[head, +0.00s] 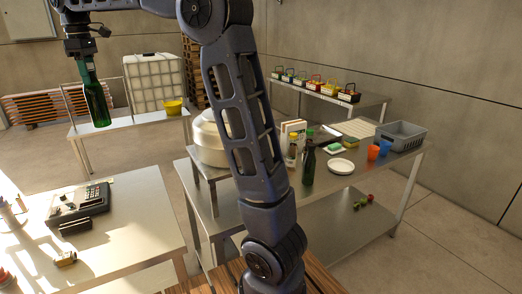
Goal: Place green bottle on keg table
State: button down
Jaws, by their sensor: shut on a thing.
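My gripper (82,54) is at the upper left of the head view, shut on the neck of a green bottle (96,102). The bottle hangs nearly upright, slightly tilted, in the air, in front of a far metal table. A pale, rounded keg-like vessel (206,142) stands on a small metal table (206,170) in the middle. My arm hides part of both. I cannot tell for sure which table is the keg table.
A steel table (345,193) at right holds a dark bottle (308,166), white plates (341,166), orange and blue cups, and a grey crate (402,136). At left, a light table (120,235) carries a payment terminal (80,202). A white tank (153,80) and yellow bucket (172,107) stand behind.

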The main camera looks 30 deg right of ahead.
jog(key=w+d+m, duration=0.2)
jog(key=w+d, duration=0.2)
jog(key=d, duration=0.8)
jog(key=w+d+m, duration=0.2)
jog(key=w+d, duration=0.3)
jog(key=d, duration=0.6)
jog(key=d+m, duration=0.4)
jog(key=d, duration=2)
jog(key=s+d+m, duration=0.2)
jog(key=s+d, duration=0.3)
jog(key=d, duration=0.6)
jog(key=s+d+m, duration=0.1)
jog(key=s+d, duration=0.4)
jog(key=d, duration=0.6)
jog(key=s+d+m, duration=0.4)
jog(key=s+d, duration=1.2)
jog(key=d, duration=0.1)
notch_tip(320, 180, down, 38)
jog(key=shift+s, duration=0.3)
jog(key=shift+d, duration=0.1)
jog(key=c, duration=0.8)
grip_release()
